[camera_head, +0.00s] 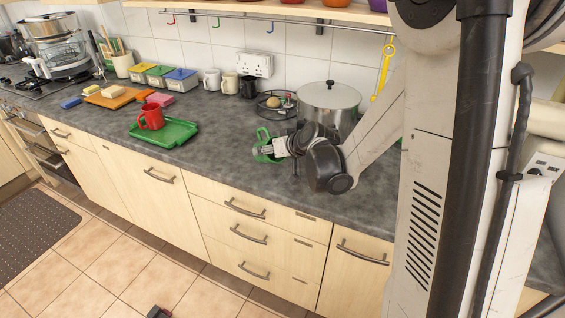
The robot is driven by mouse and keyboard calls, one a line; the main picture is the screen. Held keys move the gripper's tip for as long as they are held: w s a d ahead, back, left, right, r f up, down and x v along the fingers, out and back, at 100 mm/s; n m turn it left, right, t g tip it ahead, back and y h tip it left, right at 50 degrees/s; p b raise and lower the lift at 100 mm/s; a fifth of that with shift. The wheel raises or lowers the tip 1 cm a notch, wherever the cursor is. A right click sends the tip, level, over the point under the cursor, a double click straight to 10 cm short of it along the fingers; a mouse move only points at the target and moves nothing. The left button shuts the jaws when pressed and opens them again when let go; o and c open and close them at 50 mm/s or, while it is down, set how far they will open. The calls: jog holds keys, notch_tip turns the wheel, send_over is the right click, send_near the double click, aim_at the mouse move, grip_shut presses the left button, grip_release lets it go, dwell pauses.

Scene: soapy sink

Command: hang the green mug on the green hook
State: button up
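The green mug (263,135) is on or just above the grey counter near the middle of the view. It is partly hidden by my gripper (266,152), whose fingers reach it from the right. The fingers overlap the mug in this view, and I cannot tell whether they are closed on it. The green hook (216,23) hangs from the metal rail on the tiled wall, up and to the left of my gripper, and looks empty. A red hook (171,20) and a blue hook (269,28) hang on either side of it.
A red mug (151,117) stands on a green tray (178,133) to the left. A large pot (328,103) and a wire rack (276,105) stand behind my gripper. Several mugs (229,83) line the wall. A yellow utensil (385,66) hangs at right. Counter left of my gripper is clear.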

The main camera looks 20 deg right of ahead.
jog(key=w+a+r+t+p, duration=0.1)
jog(key=w+a+r+p, duration=0.15)
jog(key=w+r, duration=0.8)
jog(key=w+a+r+m+t+p, duration=0.15)
jog(key=w+a+r, duration=0.3)
jog(key=w, duration=1.15)
jog(key=w+a+r+n+t+p, duration=0.1)
jog(key=w+a+r+t, duration=0.15)
jog(key=w+r, duration=0.8)
jog(key=w+d+f+p, duration=0.2)
jog(key=w+d+f, duration=0.2)
jog(key=w, duration=0.5)
jog(key=shift+w+d+f+g, duration=0.15)
jog(key=shift+w+d+g, duration=0.2)
jog(key=shift+d, duration=0.85)
jog(key=shift+m, duration=0.25)
jog(key=o, duration=1.5)
jog(key=shift+o, duration=0.2)
jog(key=shift+s, duration=0.1)
